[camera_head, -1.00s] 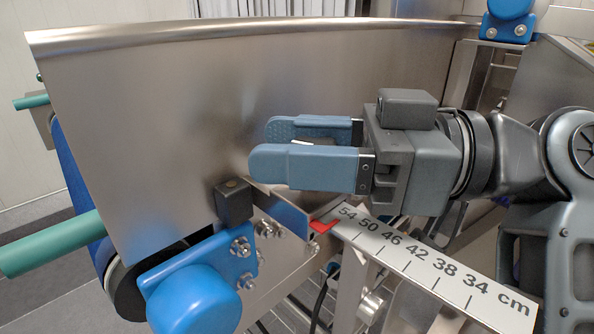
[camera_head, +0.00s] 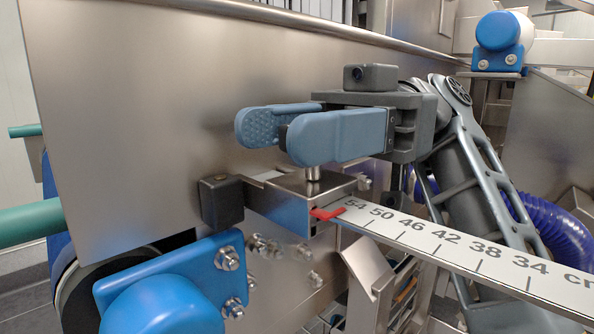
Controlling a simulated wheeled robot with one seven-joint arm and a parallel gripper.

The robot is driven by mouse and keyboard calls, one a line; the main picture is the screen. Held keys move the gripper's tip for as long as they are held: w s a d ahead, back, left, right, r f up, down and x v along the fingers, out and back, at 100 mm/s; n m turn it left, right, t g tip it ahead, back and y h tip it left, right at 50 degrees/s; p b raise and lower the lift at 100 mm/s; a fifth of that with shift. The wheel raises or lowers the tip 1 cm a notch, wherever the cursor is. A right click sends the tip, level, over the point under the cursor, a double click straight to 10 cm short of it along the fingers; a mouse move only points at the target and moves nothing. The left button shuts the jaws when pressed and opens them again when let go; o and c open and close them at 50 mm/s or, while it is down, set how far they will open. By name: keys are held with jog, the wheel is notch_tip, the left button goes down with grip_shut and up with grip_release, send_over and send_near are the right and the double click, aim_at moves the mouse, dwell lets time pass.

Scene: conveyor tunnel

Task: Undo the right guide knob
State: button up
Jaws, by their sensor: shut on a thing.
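My gripper (camera_head: 277,133) reaches in from the right above a steel clamp block (camera_head: 290,205). Its two blue fingers are shut on the guide knob (camera_head: 283,132), of which only a dark sliver shows between them. The near finger hides the rest. A short metal stem (camera_head: 313,181) runs from under the fingers down to the block. A red pointer (camera_head: 327,214) on the block sits by the 54 mark of the white centimetre scale (camera_head: 450,247).
A tall steel guide plate (camera_head: 150,120) stands right behind the fingers. A black end block (camera_head: 221,201) and a blue roller bracket (camera_head: 175,285) lie at lower left. Green rods (camera_head: 30,222) stick out at left. A blue corrugated hose (camera_head: 555,225) is at right.

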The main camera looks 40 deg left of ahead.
jog(key=shift+s+f+n+h+b, duration=0.15)
jog(key=shift+n+h+b, duration=0.45)
jog(key=shift+h+b, duration=0.3)
jog(key=o, duration=1)
jog(key=shift+d, duration=0.1)
jog(key=shift+c, duration=0.2)
jog(key=shift+w, duration=0.25)
